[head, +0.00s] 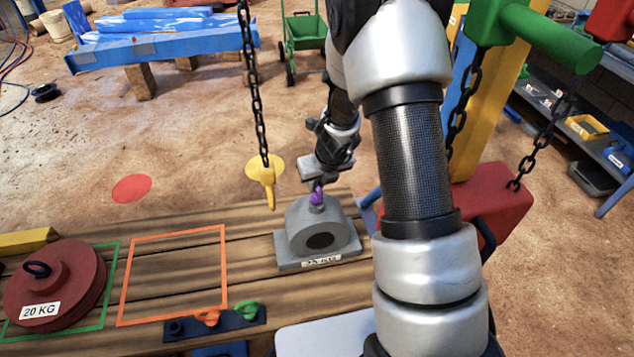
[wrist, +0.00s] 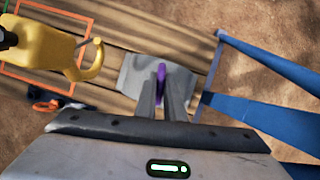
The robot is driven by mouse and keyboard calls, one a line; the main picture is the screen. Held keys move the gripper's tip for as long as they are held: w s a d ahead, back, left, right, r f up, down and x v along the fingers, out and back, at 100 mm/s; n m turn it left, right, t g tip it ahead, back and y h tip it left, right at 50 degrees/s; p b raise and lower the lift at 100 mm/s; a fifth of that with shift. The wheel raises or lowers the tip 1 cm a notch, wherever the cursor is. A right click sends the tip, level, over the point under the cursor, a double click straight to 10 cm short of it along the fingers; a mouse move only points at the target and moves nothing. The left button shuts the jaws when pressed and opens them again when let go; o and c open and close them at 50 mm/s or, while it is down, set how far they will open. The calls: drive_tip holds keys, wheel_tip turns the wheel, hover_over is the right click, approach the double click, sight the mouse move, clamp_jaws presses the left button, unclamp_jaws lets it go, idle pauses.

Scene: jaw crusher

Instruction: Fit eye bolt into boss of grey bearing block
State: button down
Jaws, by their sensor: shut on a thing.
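The grey bearing block (head: 303,235) stands on the wooden planks in the middle of the head view, with a round dark bore facing front and a label at its base. A small boss is on its top. The purple eye bolt (head: 316,194) is upright at the top of the boss; I cannot tell whether it is seated. My gripper (head: 314,186) is shut on the eye bolt, directly above the block. In the wrist view the eye bolt (wrist: 161,72) shows between the two fingers, with the block (wrist: 135,80) below, partly hidden by them.
A yellow hook (head: 268,178) hangs on a chain just left of my gripper. A red 20 KG weight (head: 62,280) sits in a green outline. An orange outline (head: 130,275) is empty. A dark rack (head: 235,322) holds an orange and a green eye bolt. A red block (head: 497,205) hangs at right.

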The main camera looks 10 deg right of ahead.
drive_tip(key=shift+f+b, duration=0.6)
drive_tip(key=shift+f, duration=0.1)
drive_tip(key=c, duration=1.8)
unclamp_jaws()
drive_tip(key=shift+o, duration=0.2)
drive_tip(key=shift+r, duration=0.15)
drive_tip(key=p+v, duration=0.8)
drive_tip(key=v, duration=0.9)
drive_tip(key=shift+s, duration=0.1)
